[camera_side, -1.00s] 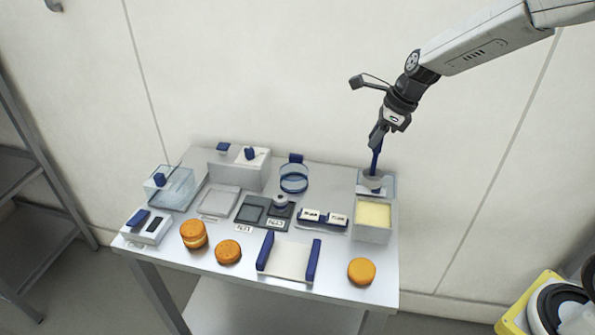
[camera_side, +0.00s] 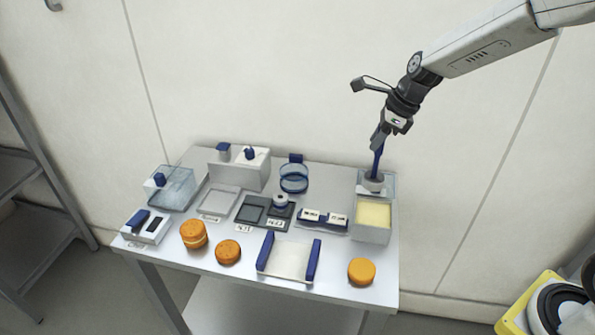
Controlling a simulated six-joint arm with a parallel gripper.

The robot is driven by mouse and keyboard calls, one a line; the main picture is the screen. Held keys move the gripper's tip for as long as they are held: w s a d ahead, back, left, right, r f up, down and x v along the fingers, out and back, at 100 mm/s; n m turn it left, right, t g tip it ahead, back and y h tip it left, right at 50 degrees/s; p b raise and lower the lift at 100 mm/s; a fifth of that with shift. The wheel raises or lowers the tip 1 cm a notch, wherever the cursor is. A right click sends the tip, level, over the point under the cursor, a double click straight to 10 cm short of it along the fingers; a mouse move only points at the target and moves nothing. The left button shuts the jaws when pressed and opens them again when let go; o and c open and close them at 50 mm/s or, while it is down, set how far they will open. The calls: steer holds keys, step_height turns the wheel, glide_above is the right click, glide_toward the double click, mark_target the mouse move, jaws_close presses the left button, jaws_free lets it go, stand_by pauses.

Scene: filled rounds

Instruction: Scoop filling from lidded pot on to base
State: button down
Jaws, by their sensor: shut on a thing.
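My gripper (camera_side: 379,140) is at the back right of the table, pointing down. It is shut on the blue handle (camera_side: 377,160) of an upright tool. The tool's pale grey lower end (camera_side: 373,184) is at a clear panel or tray (camera_side: 389,181) behind the pot; I cannot tell if they touch. The grey square pot (camera_side: 371,236) is open at the top and shows pale yellow filling (camera_side: 374,212). Orange rounds stand at the front: one (camera_side: 228,252) left of centre, one (camera_side: 361,271) at the right, and a stacked pair (camera_side: 193,234) with a pale layer between.
A white plate with blue side rails (camera_side: 286,258) lies at the front centre. Behind are a clear box (camera_side: 170,190), a white block (camera_side: 237,172), a blue ring (camera_side: 293,180) and a dark tray (camera_side: 255,212). Little free table remains around the front rounds.

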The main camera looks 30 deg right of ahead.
mark_target(376, 184)
steer(key=s, duration=0.2)
steer(key=shift+s+a+f, duration=0.4)
steer(key=shift+f, duration=0.2)
steer(key=shift+f, duration=4.9)
steer(key=shift+r, duration=0.1)
steer(key=shift+r, duration=3.5)
